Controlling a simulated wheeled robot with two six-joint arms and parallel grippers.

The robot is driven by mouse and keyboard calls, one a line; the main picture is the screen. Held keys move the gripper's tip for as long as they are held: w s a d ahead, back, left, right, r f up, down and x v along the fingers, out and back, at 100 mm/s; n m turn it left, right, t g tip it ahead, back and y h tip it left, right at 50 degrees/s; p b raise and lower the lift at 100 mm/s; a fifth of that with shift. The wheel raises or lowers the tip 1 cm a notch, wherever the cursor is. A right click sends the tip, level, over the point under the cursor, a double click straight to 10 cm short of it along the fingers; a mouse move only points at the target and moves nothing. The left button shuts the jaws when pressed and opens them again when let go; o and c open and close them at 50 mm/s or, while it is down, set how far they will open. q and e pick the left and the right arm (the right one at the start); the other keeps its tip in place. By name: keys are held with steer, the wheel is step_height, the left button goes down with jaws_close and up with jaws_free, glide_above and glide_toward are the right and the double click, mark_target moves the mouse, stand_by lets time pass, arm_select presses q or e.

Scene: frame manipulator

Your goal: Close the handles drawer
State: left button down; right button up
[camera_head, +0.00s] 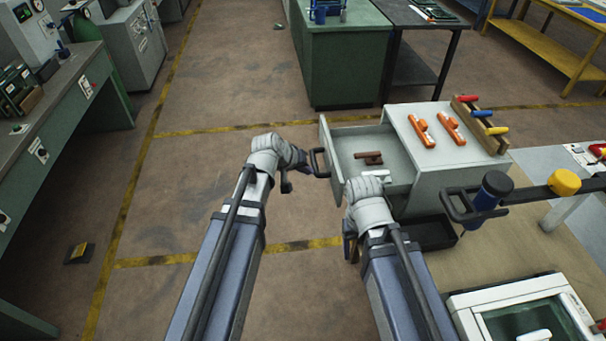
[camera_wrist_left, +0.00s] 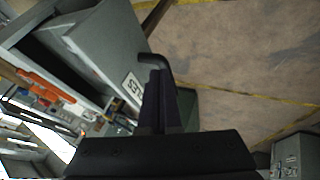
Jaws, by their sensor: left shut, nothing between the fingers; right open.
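The handles drawer (camera_head: 345,140) is pulled out of the left side of a light grey cabinet (camera_head: 455,182). A brown handle-shaped part (camera_head: 368,158) lies inside it. The drawer's black bar handle (camera_head: 318,163) sticks out to the left. My left gripper (camera_head: 303,166) is shut and empty, close beside this bar at the drawer's front. In the left wrist view its dark fingers (camera_wrist_left: 160,92) are together and overlap the bar (camera_wrist_left: 151,60); I cannot tell whether they touch. The drawer's front (camera_wrist_left: 115,50) carries a partly hidden label. My right gripper (camera_head: 350,246) is open, low before the cabinet.
Orange handles (camera_head: 421,131) and a rack of coloured handles (camera_head: 480,120) sit on the cabinet. A black tray (camera_head: 430,233) is below, on the table. A dark bar with a blue-handled tool (camera_head: 490,190) is at right. Floor left of the drawer is free.

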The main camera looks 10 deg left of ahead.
mark_target(330, 174)
arm_select(q)
steer(key=b+x, duration=0.2)
steer(key=x, duration=0.2)
steer(key=shift+w+d+f+b, duration=0.15)
steer(key=shift+f+b, duration=0.2)
steer(key=shift+b, duration=0.05)
steer(key=shift+w+d+r+p, duration=0.15)
steer(key=shift+d+p, duration=0.05)
steer(key=shift+d, duration=0.35)
steer(key=shift+w+d+r+p, duration=0.15)
steer(key=shift+d+r, duration=0.05)
steer(key=shift+d, duration=0.4)
steer(key=shift+w+d, duration=0.15)
steer(key=shift+d, duration=0.5)
arm_select(e)
steer(key=shift+f, duration=1.6)
arm_select(q)
steer(key=shift+d, duration=0.1)
